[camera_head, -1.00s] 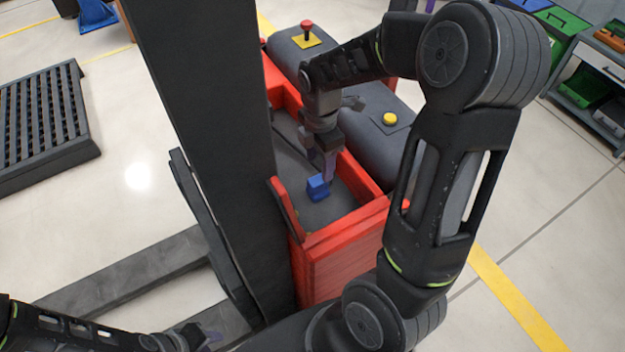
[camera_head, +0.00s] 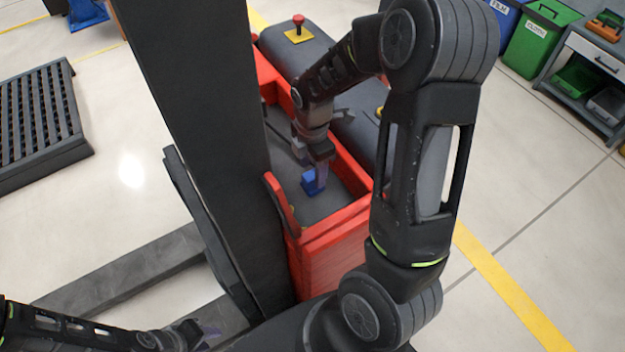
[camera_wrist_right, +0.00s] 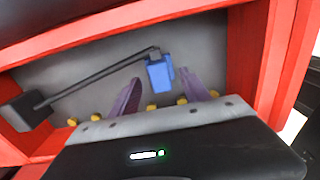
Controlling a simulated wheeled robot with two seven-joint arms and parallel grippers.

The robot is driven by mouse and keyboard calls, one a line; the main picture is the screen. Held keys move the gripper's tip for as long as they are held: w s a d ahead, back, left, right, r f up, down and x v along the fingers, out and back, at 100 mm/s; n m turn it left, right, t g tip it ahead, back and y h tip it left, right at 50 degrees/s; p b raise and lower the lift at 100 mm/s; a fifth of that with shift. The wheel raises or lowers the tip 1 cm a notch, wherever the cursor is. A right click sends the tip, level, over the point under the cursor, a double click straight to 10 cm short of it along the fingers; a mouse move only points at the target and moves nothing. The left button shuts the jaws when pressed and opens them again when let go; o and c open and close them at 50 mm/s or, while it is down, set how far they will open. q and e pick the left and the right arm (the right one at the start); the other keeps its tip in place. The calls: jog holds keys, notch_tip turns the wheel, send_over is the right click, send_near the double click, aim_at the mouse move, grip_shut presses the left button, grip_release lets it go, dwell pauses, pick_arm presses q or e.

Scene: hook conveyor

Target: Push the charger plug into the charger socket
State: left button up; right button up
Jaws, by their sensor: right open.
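The blue block (camera_head: 309,184), which looks like the charger plug, is on the grey floor of the red-walled bay. In the right wrist view the blue block (camera_wrist_right: 160,72) lies between the purple fingertips, nearer the right one, and a dark cable (camera_wrist_right: 95,78) runs from it to a black box (camera_wrist_right: 25,110). My right gripper (camera_head: 321,175) points down into the bay at the block. It is open (camera_wrist_right: 160,90), and I see no grip on the block. My left gripper (camera_head: 206,333) is low at the left, away from the bay; its opening is unclear. I cannot make out the socket for certain.
Red walls (camera_head: 345,220) enclose the bay closely. A dark mast (camera_head: 200,130) stands to its left, and a grey cover with a red button (camera_head: 298,22) is behind. Dark fork-like beams (camera_head: 130,275) lie low at the left. Open floor is at the right.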

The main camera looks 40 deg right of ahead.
jog(key=shift+f, duration=1.45)
grip_shut()
